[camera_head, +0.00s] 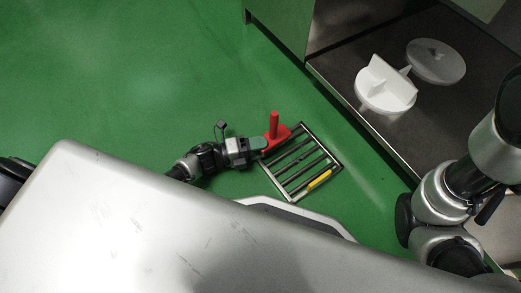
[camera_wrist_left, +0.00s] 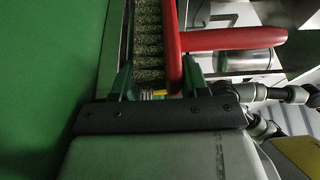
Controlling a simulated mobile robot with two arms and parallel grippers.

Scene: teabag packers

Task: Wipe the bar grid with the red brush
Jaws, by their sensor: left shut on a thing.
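The red brush (camera_head: 274,128) is in my left gripper (camera_head: 262,144), with its peg-like handle sticking up in the head view. In the left wrist view, the brush (camera_wrist_left: 172,45) lies between the green fingertips of my left gripper (camera_wrist_left: 157,78), and its handle points right. Speckled bristle rows show beside its red body. The bar grid (camera_head: 307,162), a dark metal frame with several bars, is right beside and partly under the brush. Whether the bristles touch the bars cannot be told. My right arm is at the right edge, but its gripper does not show.
A yellow strip (camera_head: 319,180) lies along the grid's lower right side. A dark counter (camera_head: 340,60) at upper right holds a white finned disc (camera_head: 385,92) and a grey one (camera_head: 436,62). Open green floor (camera_head: 130,80) lies to the left.

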